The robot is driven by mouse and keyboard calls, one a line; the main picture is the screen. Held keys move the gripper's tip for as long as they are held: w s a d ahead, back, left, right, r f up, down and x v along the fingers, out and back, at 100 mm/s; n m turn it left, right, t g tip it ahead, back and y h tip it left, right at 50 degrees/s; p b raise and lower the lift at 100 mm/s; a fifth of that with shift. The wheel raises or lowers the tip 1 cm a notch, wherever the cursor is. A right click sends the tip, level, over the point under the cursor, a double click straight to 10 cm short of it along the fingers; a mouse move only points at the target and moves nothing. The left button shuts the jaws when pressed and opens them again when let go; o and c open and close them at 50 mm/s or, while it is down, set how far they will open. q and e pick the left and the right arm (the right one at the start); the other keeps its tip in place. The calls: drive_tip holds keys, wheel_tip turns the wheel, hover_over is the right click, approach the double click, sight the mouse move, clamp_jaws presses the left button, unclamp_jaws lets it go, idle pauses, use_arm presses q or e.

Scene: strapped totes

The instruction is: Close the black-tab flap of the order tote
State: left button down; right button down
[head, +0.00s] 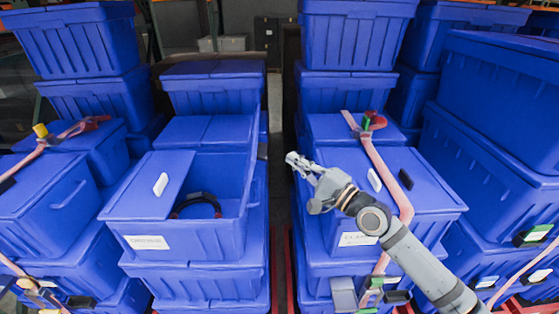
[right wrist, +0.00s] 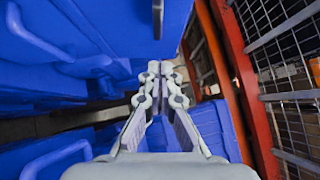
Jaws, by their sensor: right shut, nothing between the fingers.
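The order tote (head: 185,243) is the blue labelled tote left of the gap in the head view. Its left flap (head: 150,187), with a white tab (head: 160,184), lies shut. The right half is open and shows a dark ring-shaped item (head: 196,205) inside. The black-tab flap (head: 252,165) seems to hang outside the tote's right side, nearly edge-on; a dark tab (head: 262,148) shows there. My right gripper (head: 293,160) is shut and empty, over the gap right of the flap and apart from it. Its closed fingers also show in the right wrist view (right wrist: 160,72). My left gripper is out of view.
A neighbouring blue tote (head: 425,205) with both flaps shut, white and black tabs, stands under my right arm. Tall tote stacks stand behind and on both sides. A pink strap (head: 388,180) crosses the right stack. A narrow gap (head: 276,120) runs between stacks.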

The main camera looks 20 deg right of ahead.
drive_tip(key=a, duration=0.1)
drive_tip(key=w+a+p, duration=0.1)
drive_tip(key=a+r, duration=0.1)
drive_tip(key=a, duration=0.1)
drive_tip(key=shift+w+p, duration=0.3)
